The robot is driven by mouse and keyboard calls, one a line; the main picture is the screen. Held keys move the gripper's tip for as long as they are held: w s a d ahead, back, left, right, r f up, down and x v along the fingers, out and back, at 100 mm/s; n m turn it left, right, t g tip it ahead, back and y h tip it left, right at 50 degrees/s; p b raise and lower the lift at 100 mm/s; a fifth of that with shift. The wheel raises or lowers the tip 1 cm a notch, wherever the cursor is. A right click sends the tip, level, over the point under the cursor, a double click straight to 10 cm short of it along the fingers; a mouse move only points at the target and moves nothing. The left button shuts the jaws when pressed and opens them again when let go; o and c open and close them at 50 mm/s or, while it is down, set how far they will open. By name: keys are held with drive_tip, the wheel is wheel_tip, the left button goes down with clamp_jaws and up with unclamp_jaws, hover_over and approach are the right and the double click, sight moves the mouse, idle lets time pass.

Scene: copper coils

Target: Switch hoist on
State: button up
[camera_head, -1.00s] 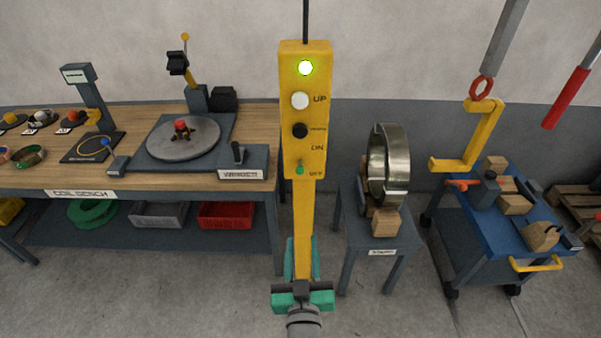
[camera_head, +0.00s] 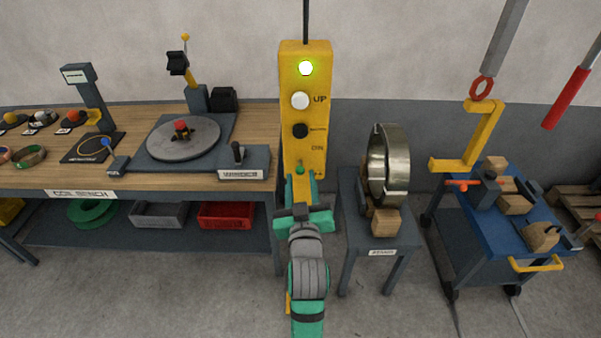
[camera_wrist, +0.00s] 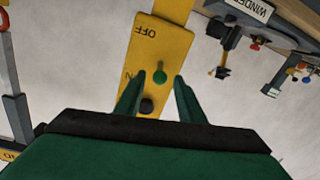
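The yellow hoist pendant (camera_head: 305,110) hangs upright from a cable. My gripper (camera_head: 301,190) is at the pendant's lower end. In the wrist view my gripper (camera_wrist: 158,78) is open, its fingers on either side of the green toggle tip (camera_wrist: 159,77), with visible gaps. The OFF label (camera_wrist: 148,32) shows there upside down; the ON label is partly hidden by a finger. I cannot tell the toggle's position for sure.
The coil bench (camera_head: 150,192) with a winder turntable stands at left. A small stand (camera_head: 380,236) with a metal coil ring (camera_head: 388,165) is close at right. A blue cart (camera_head: 495,225) and a yellow hook (camera_head: 478,140) are further right.

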sight(301, 171)
drive_tip(key=shift+w+a, duration=0.1)
drive_tip(key=shift+w, duration=1.7)
clamp_jaws()
drive_tip(key=shift+r+g, duration=0.35)
drive_tip(key=shift+g, duration=0.05)
drive_tip(key=shift+w+r+g, duration=0.15)
drive_tip(key=shift+g, duration=0.45)
unclamp_jaws()
drive_tip(key=shift+s, duration=0.2)
